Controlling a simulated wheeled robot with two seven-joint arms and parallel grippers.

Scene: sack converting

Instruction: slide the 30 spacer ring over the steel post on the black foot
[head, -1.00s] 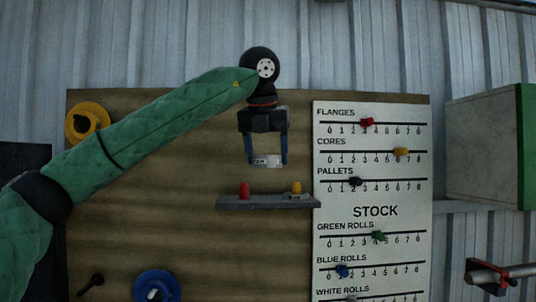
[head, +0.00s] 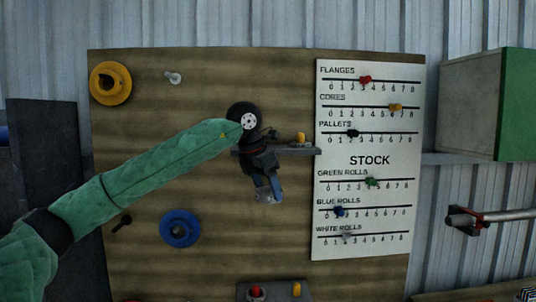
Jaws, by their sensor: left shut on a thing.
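My left gripper (head: 268,190) is in front of the board, below the upper grey shelf. Its blue fingers are shut on a pale ring, the spacer ring (head: 267,198), which is small and partly hidden by the fingers. Its number cannot be read now. I cannot make out the steel post or the black foot in this view. My right gripper is not in view.
The brown board (head: 215,120) carries a yellow flanged roll (head: 110,83), a blue roll (head: 180,229) and the white stock chart (head: 368,160). The upper shelf (head: 290,150) holds a yellow piece (head: 300,137). A lower ledge (head: 276,298) shows at the bottom edge.

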